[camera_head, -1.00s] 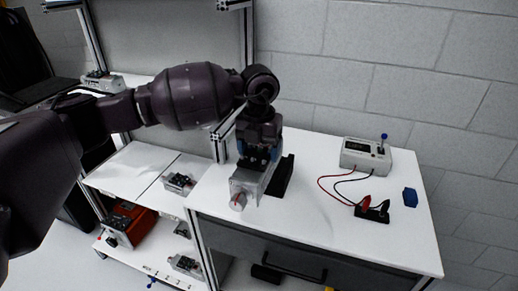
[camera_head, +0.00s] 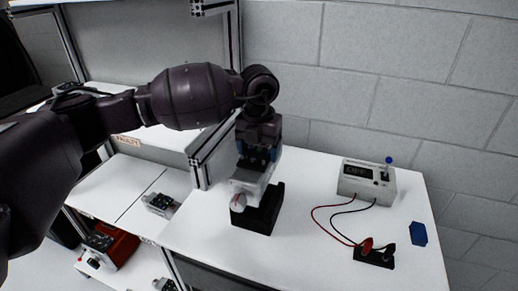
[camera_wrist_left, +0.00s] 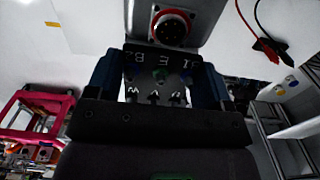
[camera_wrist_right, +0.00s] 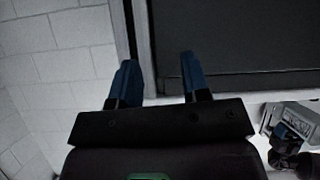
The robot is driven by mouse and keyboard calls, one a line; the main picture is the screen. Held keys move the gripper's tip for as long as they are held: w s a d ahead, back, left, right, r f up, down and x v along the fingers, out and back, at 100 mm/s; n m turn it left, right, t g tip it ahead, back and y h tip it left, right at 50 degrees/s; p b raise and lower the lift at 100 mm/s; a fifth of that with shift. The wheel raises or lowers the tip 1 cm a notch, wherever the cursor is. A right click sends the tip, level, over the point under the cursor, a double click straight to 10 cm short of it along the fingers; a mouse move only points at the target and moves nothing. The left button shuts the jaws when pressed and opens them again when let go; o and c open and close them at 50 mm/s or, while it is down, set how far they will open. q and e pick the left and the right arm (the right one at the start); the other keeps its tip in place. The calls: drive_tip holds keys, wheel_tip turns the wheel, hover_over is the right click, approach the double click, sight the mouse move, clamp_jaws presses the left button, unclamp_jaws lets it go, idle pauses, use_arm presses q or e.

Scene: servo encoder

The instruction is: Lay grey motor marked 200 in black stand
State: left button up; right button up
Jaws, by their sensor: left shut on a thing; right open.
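The grey motor (camera_head: 248,181) is a pale boxy body with a round end facing the front left. My left gripper (camera_head: 257,160) is shut on it from above. The black stand (camera_head: 262,213) is on the white table, directly below and beside the motor. The motor overlaps the stand in the head view, and I cannot tell whether it rests in it. In the left wrist view, the motor (camera_wrist_left: 207,14) shows a round connector and letters between the blue fingers; no 200 is readable. My right gripper (camera_wrist_right: 158,72) is open and empty, outside the head view.
A meter box (camera_head: 366,182) with red and black leads stands at the table's right. The leads reach a small black block (camera_head: 374,256); a blue piece (camera_head: 418,233) lies beside it. Another motor (camera_head: 160,204) sits on the left shelf. The table's middle is clear.

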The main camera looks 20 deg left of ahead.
use_arm(q)
drive_tip(key=shift+f, duration=0.25)
drive_tip(key=shift+f+b, duration=1.35)
drive_tip(key=shift+f, duration=0.95)
drive_tip(key=shift+f+b, duration=0.6)
drive_tip(key=shift+f, duration=0.8)
idle(0.5)
drive_tip(key=o, duration=1.3)
drive_tip(key=shift+c, duration=0.2)
drive_tip(key=shift+s+f, duration=0.1)
drive_tip(key=shift+f, duration=0.05)
wheel_tip(320, 180, up, 11)
drive_tip(key=shift+r, duration=0.1)
